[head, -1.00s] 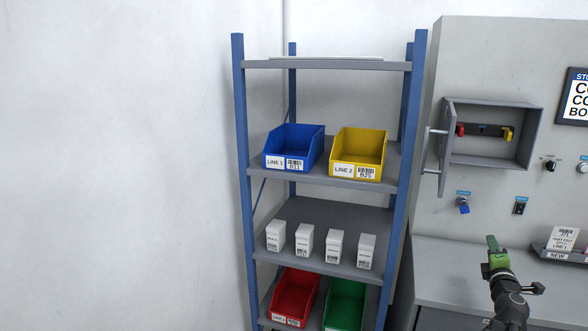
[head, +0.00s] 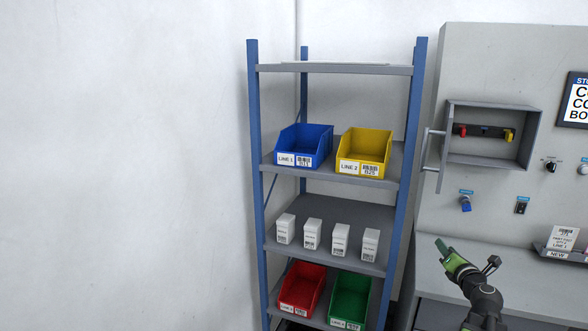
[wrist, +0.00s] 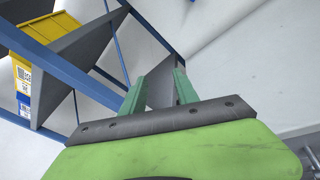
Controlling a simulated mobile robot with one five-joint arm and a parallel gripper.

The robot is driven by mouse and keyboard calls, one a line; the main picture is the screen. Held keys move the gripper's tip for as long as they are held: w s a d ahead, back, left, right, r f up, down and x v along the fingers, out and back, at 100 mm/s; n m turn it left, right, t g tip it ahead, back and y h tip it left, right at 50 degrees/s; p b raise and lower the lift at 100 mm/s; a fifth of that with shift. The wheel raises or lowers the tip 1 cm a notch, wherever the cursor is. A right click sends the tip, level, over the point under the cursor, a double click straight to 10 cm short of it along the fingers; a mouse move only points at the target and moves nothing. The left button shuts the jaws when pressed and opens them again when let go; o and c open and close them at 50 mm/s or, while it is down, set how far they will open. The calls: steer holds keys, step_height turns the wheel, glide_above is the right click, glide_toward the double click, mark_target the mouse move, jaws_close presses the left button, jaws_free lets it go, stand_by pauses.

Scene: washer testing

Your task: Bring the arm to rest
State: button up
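My gripper (head: 442,247) is at the lower right of the head view, in front of the grey bench, with its green fingers pointing up and to the left. In the wrist view my gripper (wrist: 160,84) has its two green fingers apart with a gap between them. Nothing is held in that gap; only the grey and white background shows through. No object touches the fingers in either view.
A blue-posted shelf rack (head: 416,130) stands left of my gripper, holding a blue bin (head: 304,146), yellow bin (head: 364,153), red bin (head: 302,290), green bin (head: 348,300) and several white boxes (head: 312,234). An open grey wall cabinet (head: 492,104) is above the bench (head: 520,285).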

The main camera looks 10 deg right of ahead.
steer(key=w+a+f+n+g+y+p, duration=0.1)
steer(key=w+a+f+n+g+y, duration=0.15)
steer(key=a+n, duration=0.65)
steer(key=w+a+f+n+g+y+p, duration=0.1)
steer(key=w+a+f+n+g+y, duration=0.15)
steer(key=a+n, duration=0.65)
steer(key=w+a+f+n+g+y+p, duration=0.1)
steer(key=w+a+f+n+y, duration=0.25)
steer(key=a, duration=0.95)
steer(key=s+a+f+n+g+h+p, duration=0.1)
steer(key=s+a+f+n+g, duration=0.2)
steer(key=n, duration=0.9)
steer(key=s+a+f+n+g+h+p, duration=0.2)
steer(key=s+a+n+g, duration=0.5)
steer(key=s+a+n, duration=0.5)
steer(key=shift+a+f+n, duration=0.35)
steer(key=shift+a+f, duration=0.2)
steer(key=shift+a, duration=0.55)
steer(key=shift+c, duration=0.3)
